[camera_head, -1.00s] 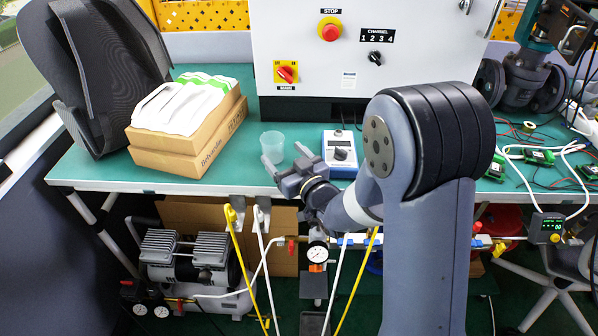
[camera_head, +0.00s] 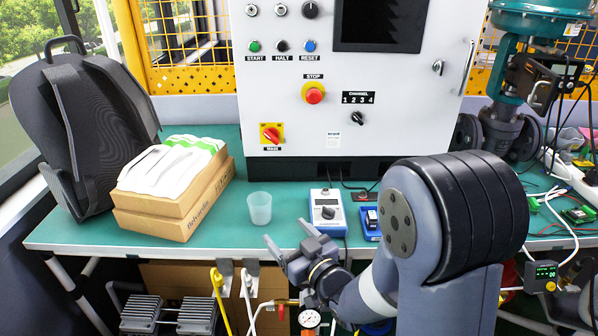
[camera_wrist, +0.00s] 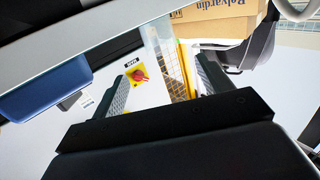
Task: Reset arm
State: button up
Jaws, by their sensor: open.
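My gripper (camera_head: 283,252) is open at the front edge of the green bench, with nothing visible between its fingers. In the wrist view the open fingers of my gripper (camera_wrist: 165,85) frame the yellow-and-red main switch and a yellow mesh panel behind. My arm comes in from the lower right, bent, its large grey joint in front of the bench. A translucent cup (camera_head: 259,208) stands upright behind and left of the gripper, apart from it. A blue and white dial box (camera_head: 327,212) sits just behind the gripper.
A white control cabinet (camera_head: 400,90) with buttons and switches stands at the back. Cardboard boxes (camera_head: 165,222) topped with white packets and a dark backpack (camera_head: 95,130) fill the left. Valve hardware (camera_head: 510,130), cables and green boards crowd the right.

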aim_at(266, 210)
jog(key=shift+w+a, duration=0.1)
jog(key=x, duration=1.2)
jog(key=shift+f+p, duration=0.1)
jog(key=shift+p, duration=0.25)
